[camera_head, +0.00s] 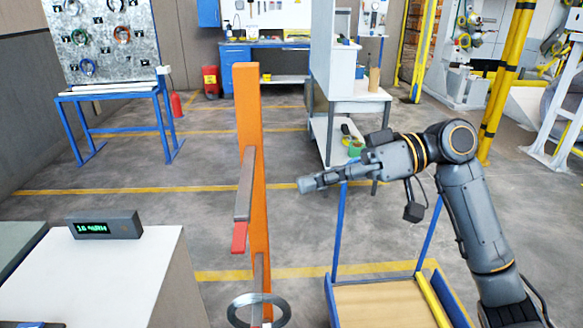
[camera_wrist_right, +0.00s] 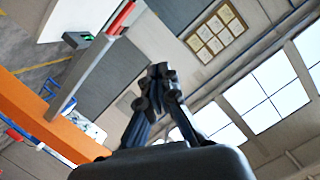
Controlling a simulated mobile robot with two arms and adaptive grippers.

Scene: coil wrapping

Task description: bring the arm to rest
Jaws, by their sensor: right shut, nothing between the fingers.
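My right arm (camera_head: 468,205) comes in from the lower right of the head view and bends at a raised elbow. Its gripper (camera_head: 304,184) points left, toward the orange post, with a gap between them. In the right wrist view the gripper (camera_wrist_right: 156,72) has its fingers together with nothing between them. My left gripper is not in either view.
An orange post (camera_head: 250,130) with a grey, red-tipped arm (camera_head: 243,190) stands left of my right gripper. A metal ring (camera_head: 259,309) is at its lower part. A cart (camera_head: 385,305) stands below my arm. A white table (camera_head: 105,270) holds a display (camera_head: 104,224).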

